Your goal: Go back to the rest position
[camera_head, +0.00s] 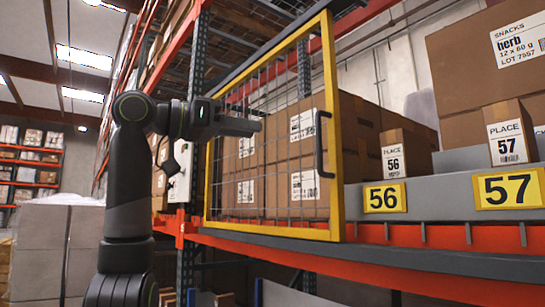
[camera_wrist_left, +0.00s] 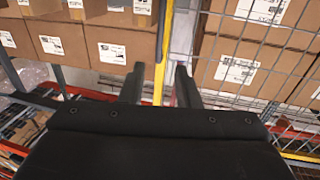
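My left gripper (camera_head: 256,125) is raised at the end of my dark left arm, in front of the yellow-framed mesh gate (camera_head: 335,130) in the head view. In the left wrist view, the two fingers of the left gripper (camera_wrist_left: 159,76) stand apart with nothing held between them. The yellow gate edge (camera_wrist_left: 163,55) shows beyond and between the fingertips; I cannot tell how far off it is. The gate's dark handle (camera_head: 319,145) is on its right post, clear of the gripper. My right gripper is in neither view.
Cartons (camera_head: 302,155) stand on the orange rack behind the mesh. Small PLACE cartons 56 (camera_head: 405,155) and 57 (camera_head: 511,133) stand above yellow number plates 56 (camera_head: 385,198) and 57 (camera_head: 510,189). A wrapped pallet load (camera_head: 55,245) stands at lower left.

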